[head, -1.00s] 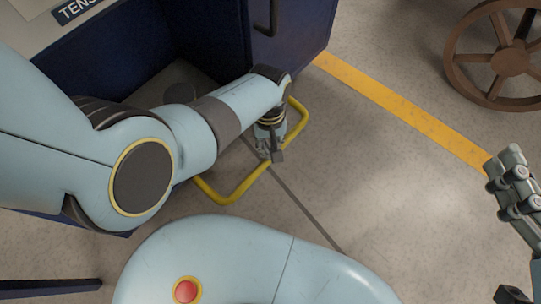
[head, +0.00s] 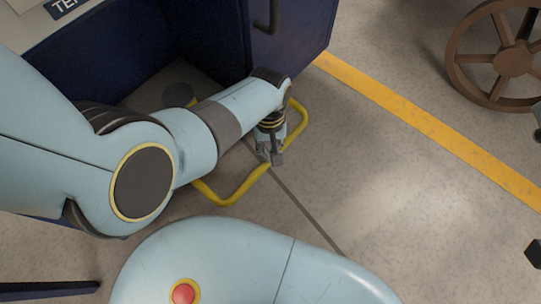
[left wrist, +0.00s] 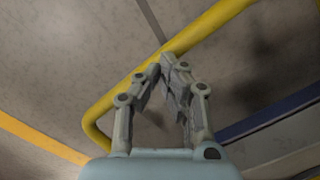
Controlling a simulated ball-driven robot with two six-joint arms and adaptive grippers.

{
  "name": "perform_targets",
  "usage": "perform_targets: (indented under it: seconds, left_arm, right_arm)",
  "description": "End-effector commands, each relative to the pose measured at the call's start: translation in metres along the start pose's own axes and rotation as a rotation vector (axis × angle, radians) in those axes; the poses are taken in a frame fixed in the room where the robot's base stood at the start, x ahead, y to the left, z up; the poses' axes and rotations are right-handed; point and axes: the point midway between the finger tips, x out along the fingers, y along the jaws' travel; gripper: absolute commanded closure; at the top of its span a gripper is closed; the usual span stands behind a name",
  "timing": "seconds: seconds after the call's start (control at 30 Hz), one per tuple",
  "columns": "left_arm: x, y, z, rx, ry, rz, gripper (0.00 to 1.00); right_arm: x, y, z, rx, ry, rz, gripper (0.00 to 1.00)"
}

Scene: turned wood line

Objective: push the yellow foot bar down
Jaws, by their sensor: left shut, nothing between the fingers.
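The yellow foot bar (head: 238,192) is a bent tube frame low at the front of a dark blue machine, above the grey floor. In the head view my left arm hides part of it. My left gripper (head: 272,160) points down at the bar's outer stretch, shut and empty. In the left wrist view the bar (left wrist: 212,28) runs diagonally behind the fingertips of the left gripper (left wrist: 164,68). The fingertips overlap the bar there; I cannot tell whether they touch it. My right gripper is not recognisable in either view.
The dark blue machine (head: 290,50) with a black handle (head: 268,18) stands behind the bar. A yellow floor line (head: 420,120) runs to the right. A brown spoked wheel (head: 512,58) is at upper right. The floor between is clear.

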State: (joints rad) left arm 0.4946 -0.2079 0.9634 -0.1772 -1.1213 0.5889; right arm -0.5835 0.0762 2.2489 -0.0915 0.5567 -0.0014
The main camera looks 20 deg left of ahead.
Motion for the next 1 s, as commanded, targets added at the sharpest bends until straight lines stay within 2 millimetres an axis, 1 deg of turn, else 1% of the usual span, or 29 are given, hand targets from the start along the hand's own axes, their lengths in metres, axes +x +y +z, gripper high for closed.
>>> perform_targets:
  seconds: [0.17,0.37,0.4,0.57,0.67,0.8,1.0]
  left_arm:
    - [0.011,-0.002,0.002,0.0,-0.006,-0.003,1.0]
    - [0.037,-0.002,0.002,0.0,-0.011,-0.005,1.0]
    - [0.032,-0.001,0.001,0.0,-0.008,-0.003,1.0]
    - [0.029,0.0,0.0,-0.001,-0.008,-0.001,1.0]
    - [0.025,0.0,-0.008,-0.001,-0.007,0.0,1.0]
    - [0.017,0.0,-0.027,-0.001,-0.002,-0.001,1.0]
    - [0.016,0.0,-0.03,-0.001,-0.004,0.0,1.0]
  right_arm:
    - [-0.003,-0.001,0.01,0.002,-0.012,-0.002,0.0]
    - [-0.011,-0.005,0.034,0.005,-0.042,-0.005,0.0]
    - [-0.009,-0.004,0.028,0.004,-0.035,-0.004,0.0]
    - [-0.008,-0.004,0.026,0.004,-0.032,-0.003,0.0]
    - [-0.008,-0.003,0.024,0.004,-0.03,-0.003,0.0]
    - [-0.007,-0.003,0.022,0.004,-0.027,-0.003,0.0]
    - [-0.007,-0.003,0.022,0.004,-0.028,-0.003,0.0]
